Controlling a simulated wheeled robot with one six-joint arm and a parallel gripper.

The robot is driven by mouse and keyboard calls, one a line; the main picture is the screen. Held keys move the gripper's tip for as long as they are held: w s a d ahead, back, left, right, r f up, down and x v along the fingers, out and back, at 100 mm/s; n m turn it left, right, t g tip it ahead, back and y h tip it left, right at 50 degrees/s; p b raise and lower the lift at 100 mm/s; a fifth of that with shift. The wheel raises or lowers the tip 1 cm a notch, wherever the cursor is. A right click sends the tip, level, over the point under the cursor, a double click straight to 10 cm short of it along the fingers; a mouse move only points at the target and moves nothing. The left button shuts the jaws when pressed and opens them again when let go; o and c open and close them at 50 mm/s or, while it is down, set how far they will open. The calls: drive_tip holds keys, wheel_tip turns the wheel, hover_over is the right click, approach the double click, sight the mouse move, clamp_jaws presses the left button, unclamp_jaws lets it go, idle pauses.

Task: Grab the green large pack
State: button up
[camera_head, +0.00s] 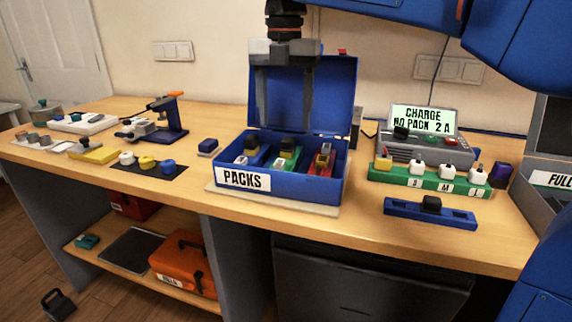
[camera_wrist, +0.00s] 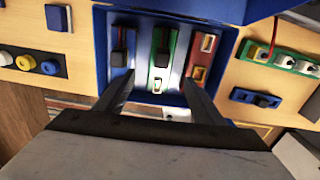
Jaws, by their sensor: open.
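The green large pack (camera_wrist: 165,72) lies in the middle of the blue box labelled PACKS, with a black block and a white part on top. It also shows in the head view (camera_head: 284,160), between a blue pack (camera_head: 250,157) on the left and a red pack (camera_head: 323,162) on the right. My gripper (camera_head: 284,123) is open and empty, pointing down above the box. In the wrist view my gripper's fingers (camera_wrist: 159,84) stand apart, one on each side of the green pack's near end. The pack's underside is hidden.
The box's blue lid (camera_head: 335,95) stands open behind the packs. To the right are a charger (camera_head: 430,152) reading "CHARGE NO PACK 2 A", a green connector strip (camera_head: 425,180) and a blue rail (camera_head: 405,211). Coloured knobs on a dark mat (camera_head: 150,171) lie left.

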sight(286, 149)
wheel_tip(286, 149, down, 5)
drive_tip(key=shift+r, duration=0.15)
drive_tip(key=shift+w+d+f, duration=0.1)
drive_tip(key=shift+f, duration=1.2)
drive_tip(key=shift+w+d+f, duration=0.1)
drive_tip(key=shift+f, duration=1.2)
drive_tip(key=shift+c, duration=0.2)
clamp_jaws()
